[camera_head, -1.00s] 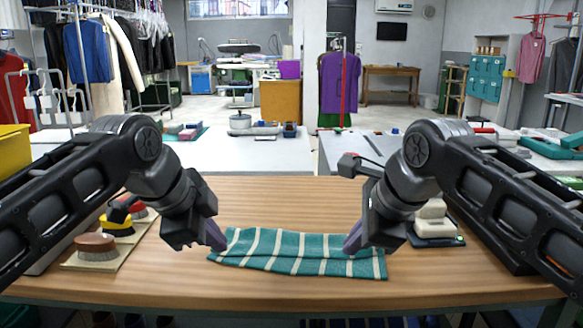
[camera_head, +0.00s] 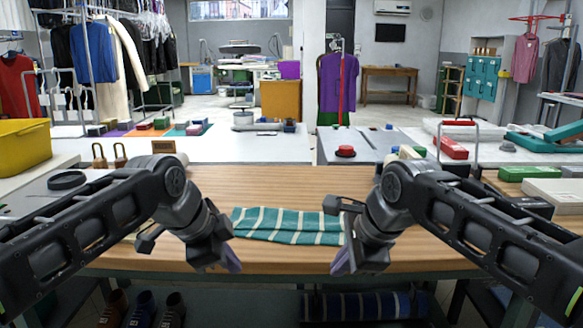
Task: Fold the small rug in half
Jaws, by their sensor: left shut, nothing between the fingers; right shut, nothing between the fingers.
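The small rug (camera_head: 288,226), teal with cream stripes, lies on the wooden table (camera_head: 270,190) as a narrow strip, apparently folded over. Its right end is partly hidden behind my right gripper. My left gripper (camera_head: 232,262) is shut and empty, at the table's front edge, nearer to me than the rug's left end. My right gripper (camera_head: 342,262) is shut and empty, at the front edge near the rug's right end. Neither gripper appears to hold the rug.
A yellow bin (camera_head: 24,145) stands at the far left. A red-topped object (camera_head: 345,151) sits on the counter behind the table. A striped roll (camera_head: 360,306) and several shoes (camera_head: 143,310) are below the table. Bare wood lies behind the rug.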

